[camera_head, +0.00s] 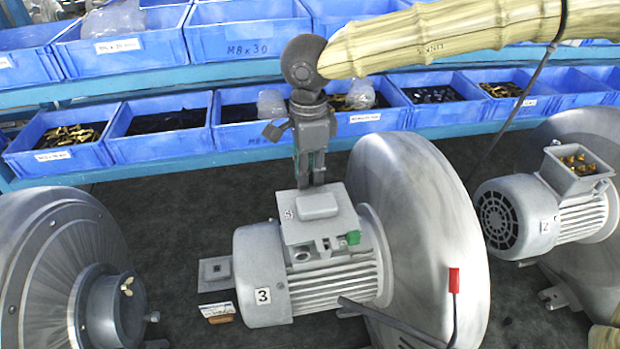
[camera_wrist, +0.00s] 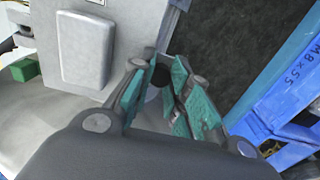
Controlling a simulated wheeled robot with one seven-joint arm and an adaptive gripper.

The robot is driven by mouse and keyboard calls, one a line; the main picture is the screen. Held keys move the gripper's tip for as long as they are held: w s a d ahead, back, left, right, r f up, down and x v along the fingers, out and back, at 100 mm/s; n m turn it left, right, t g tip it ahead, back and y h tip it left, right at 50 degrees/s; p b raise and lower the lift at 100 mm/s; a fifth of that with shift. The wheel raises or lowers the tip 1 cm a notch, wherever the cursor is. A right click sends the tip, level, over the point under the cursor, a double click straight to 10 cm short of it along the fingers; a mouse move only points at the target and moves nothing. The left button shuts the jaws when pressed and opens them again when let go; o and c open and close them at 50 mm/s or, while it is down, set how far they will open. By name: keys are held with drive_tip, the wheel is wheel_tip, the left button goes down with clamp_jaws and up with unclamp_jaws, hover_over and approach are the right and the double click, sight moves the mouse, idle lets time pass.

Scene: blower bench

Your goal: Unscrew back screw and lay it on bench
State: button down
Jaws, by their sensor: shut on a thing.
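The grey motor marked 3 (camera_head: 310,283) lies on the bench with a light grey terminal box (camera_head: 322,237) and a raised cover (camera_head: 317,205) on top. My gripper (camera_head: 312,183) points down just behind that cover. In the wrist view my gripper (camera_wrist: 163,80) has its green-padded fingers on either side of a small dark round part (camera_wrist: 160,75), which looks like the back screw's head. The cover (camera_wrist: 86,49) is beside the fingers there. The fingers hide most of the screw, so I cannot tell whether its thread is still in the box.
Blue bins (camera_head: 60,137) with hardware stand on shelves behind the motor. A large blower housing (camera_head: 420,240) adjoins the motor at right. A red-tipped rod (camera_head: 454,282) stands in front.

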drive_tip(key=n, duration=1.2)
drive_tip(key=shift+n, duration=0.3)
drive_tip(key=c, duration=1.6)
unclamp_jaws()
drive_tip(key=shift+c, duration=0.2)
